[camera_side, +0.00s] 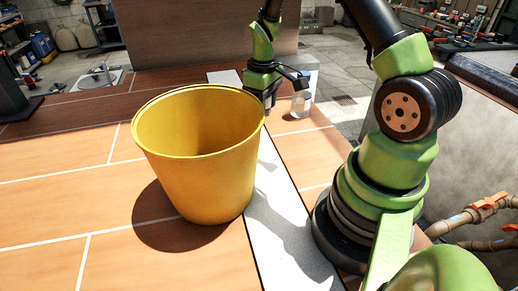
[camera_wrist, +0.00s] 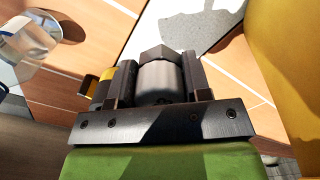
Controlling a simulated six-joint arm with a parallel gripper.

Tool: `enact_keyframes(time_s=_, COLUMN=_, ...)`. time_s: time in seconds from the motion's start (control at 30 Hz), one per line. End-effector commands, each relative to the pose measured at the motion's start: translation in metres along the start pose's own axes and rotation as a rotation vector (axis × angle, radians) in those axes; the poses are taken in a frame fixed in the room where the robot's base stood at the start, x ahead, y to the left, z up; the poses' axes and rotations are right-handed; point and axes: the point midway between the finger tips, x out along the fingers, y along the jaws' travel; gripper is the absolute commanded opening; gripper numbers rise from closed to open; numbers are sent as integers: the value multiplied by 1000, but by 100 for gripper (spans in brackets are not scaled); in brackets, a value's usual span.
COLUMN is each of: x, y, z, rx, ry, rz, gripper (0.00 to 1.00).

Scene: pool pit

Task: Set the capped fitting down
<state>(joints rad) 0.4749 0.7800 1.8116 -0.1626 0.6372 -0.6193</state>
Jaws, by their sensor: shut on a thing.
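The capped fitting (camera_wrist: 160,80) is a grey metal cylinder with a darker, faceted end, seen in the wrist view. My gripper (camera_wrist: 158,88) is shut on it, with one dark jaw on each side. In the side view my gripper (camera_side: 268,98) is behind the right rim of the yellow bucket. The fitting cannot be made out clearly there, and whether its lower end touches anything cannot be told.
The large yellow bucket (camera_side: 198,150) stands close to my gripper and fills the wrist view's right edge (camera_wrist: 287,60). A clear glass-like vessel (camera_side: 300,104) stands on the other side. A pale strip (camera_side: 275,215) crosses the wooden floor; the boards at left are clear.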

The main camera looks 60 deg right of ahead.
Motion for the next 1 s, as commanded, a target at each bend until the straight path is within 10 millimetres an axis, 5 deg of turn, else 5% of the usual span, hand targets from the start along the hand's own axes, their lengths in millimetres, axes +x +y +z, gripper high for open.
enact_keyframes(time_s=0.1, x=26, y=-1, z=1, rx=0, ry=-6, rz=-3, gripper=20)
enact_keyframes(time_s=0.53, x=82, y=0, z=1, rx=-1, ry=-3, rz=-1, gripper=20)
enact_keyframes(time_s=0.97, x=90, y=0, z=0, rx=-1, ry=0, rz=1, gripper=20)
enact_keyframes(time_s=1.0, x=90, y=0, z=0, rx=-1, ry=0, rz=1, gripper=47)
